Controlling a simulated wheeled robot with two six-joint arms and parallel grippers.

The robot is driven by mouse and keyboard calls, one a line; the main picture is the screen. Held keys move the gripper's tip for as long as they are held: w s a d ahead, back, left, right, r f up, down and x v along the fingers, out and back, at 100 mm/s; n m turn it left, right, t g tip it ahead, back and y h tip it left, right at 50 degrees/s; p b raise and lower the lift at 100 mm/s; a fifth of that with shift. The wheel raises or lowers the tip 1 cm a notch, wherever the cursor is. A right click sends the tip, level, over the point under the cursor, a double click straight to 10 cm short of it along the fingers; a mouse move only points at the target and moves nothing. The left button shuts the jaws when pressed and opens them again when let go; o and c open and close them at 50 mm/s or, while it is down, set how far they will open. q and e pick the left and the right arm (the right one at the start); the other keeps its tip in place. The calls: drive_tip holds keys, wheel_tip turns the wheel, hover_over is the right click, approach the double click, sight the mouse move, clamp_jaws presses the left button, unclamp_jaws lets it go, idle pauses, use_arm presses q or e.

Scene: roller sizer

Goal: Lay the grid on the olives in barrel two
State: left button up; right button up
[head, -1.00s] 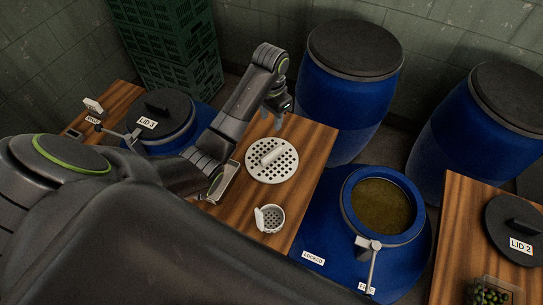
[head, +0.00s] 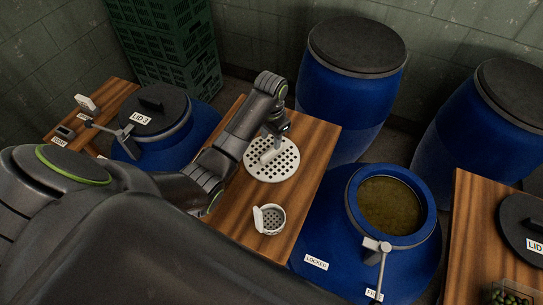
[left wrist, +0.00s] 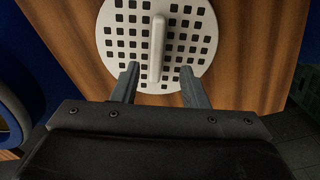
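The grid (head: 283,172) is a round white plate with square holes and a raised bar handle. It lies flat on the wooden table between the barrels. My left gripper (head: 270,146) is above it; in the left wrist view (left wrist: 159,85) its two fingers are apart, one on each side of the handle's near end, with nothing held. The grid fills the top of that view (left wrist: 190,45). An open blue barrel (head: 352,205) with murky greenish-brown contents stands to the right; no number shows on it. Separate olives cannot be made out in it. My right gripper is not in view.
A small white perforated cup (head: 269,220) stands on the table nearer me. A closed barrel with a dark lid (head: 160,108) is at left. Lid 2 (head: 522,222) and a tub of olives (head: 510,296) are on the right table. Closed blue barrels (head: 350,85) stand behind.

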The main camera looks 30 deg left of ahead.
sight(272, 150)
use_arm(q)
drive_tip(key=f, duration=0.2)
drive_tip(key=f+p, duration=0.1)
drive_tip(key=f, duration=0.1)
drive_tip(key=shift+s+d+f, duration=0.2)
drive_tip(key=shift+f, duration=0.65)
drive_tip(key=shift+f+p, duration=0.2)
drive_tip(key=shift+p, duration=0.25)
clamp_jaws()
